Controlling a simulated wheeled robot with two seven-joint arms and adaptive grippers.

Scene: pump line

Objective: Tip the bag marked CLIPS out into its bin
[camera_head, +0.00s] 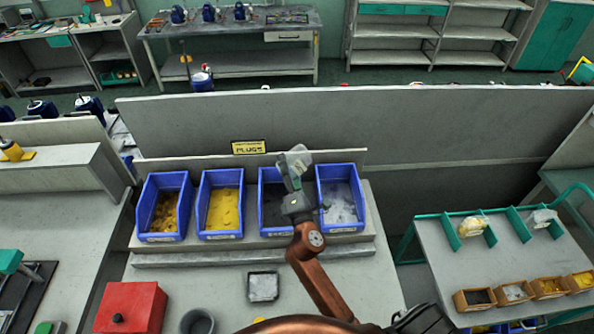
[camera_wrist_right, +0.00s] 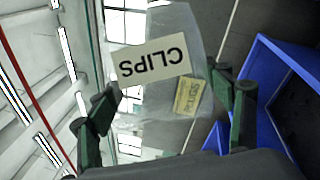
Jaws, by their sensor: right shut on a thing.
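My right gripper (camera_head: 293,177) is shut on a clear bag (camera_head: 298,158) and holds it up above the back of the blue bins. In the right wrist view the bag (camera_wrist_right: 165,45) sits between the fingers (camera_wrist_right: 172,105), with a white label reading CLIPS upside down. Below the gripper is a dark-looking blue bin (camera_head: 270,232), partly hidden by my arm. To its right is a blue bin (camera_head: 342,228) with pale silvery pieces. The bin labels are too small to read. I cannot tell whether anything is inside the bag. My left gripper is not in view.
Two more blue bins, one with brownish-yellow pieces (camera_head: 163,237) and one with yellow pieces (camera_head: 220,234), stand left. A yellow PLUGS sign (camera_head: 248,147) is behind. A red box (camera_head: 131,308) and grey cup (camera_head: 197,322) stand in front. A rack (camera_head: 478,262) at right holds bags and small boxes.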

